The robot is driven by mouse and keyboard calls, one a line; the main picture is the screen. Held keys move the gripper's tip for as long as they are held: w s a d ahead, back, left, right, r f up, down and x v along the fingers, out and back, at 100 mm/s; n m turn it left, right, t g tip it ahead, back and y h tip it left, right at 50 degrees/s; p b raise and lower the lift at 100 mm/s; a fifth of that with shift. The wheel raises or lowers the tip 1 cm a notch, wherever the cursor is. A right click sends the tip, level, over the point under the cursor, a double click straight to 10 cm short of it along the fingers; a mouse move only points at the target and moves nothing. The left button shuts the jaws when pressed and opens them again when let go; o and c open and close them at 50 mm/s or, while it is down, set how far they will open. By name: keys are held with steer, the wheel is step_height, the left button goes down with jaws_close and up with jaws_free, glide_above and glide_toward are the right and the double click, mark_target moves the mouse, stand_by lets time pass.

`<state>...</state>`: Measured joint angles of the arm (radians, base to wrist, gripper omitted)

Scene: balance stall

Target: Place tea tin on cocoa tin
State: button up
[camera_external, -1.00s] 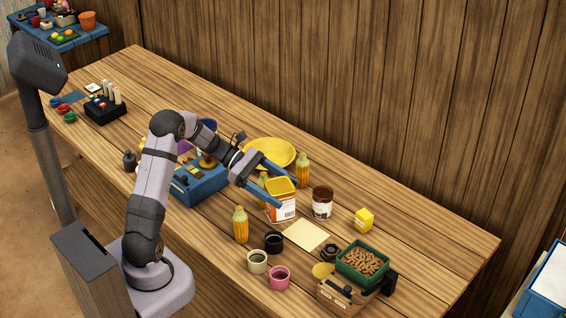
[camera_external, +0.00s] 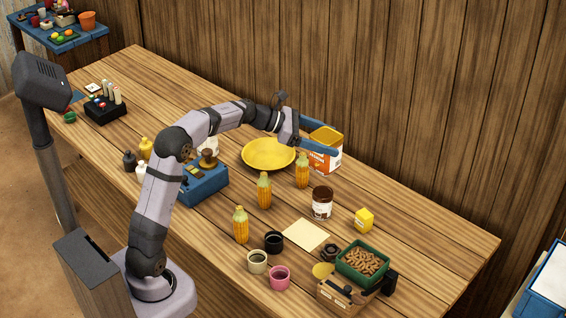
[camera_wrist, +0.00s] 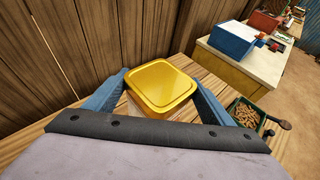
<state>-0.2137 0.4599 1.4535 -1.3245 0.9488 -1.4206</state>
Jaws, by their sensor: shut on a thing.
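A yellow-lidded tin with a white and orange label (camera_external: 325,160) is between the blue fingers of my gripper (camera_external: 318,138), near the wall at the back of the table. Its lid (camera_wrist: 163,86) fills the middle of the wrist view, with a finger on each side. It appears raised off the table, but its height is hard to tell. A dark brown tin or jar with a pale label (camera_external: 322,203) stands upright on the table, in front of the held tin and apart from it. The labels are too small to read.
Several corn cobs (camera_external: 264,190) stand beside a yellow plate (camera_external: 269,154). A blue box (camera_external: 190,186) stands near my arm. The back right table is clear.

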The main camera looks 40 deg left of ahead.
mark_target(324, 166)
steer(key=shift+f, duration=5)
steer(key=shift+f, duration=0.1)
steer(key=o, duration=1.2)
steer(key=shift+b, duration=0.3)
steer(key=shift+o, duration=0.2)
steer(key=shift+a, duration=0.1)
steer(key=b+v, duration=0.1)
steer(key=v, duration=1.1)
steer(key=shift+s, duration=0.1)
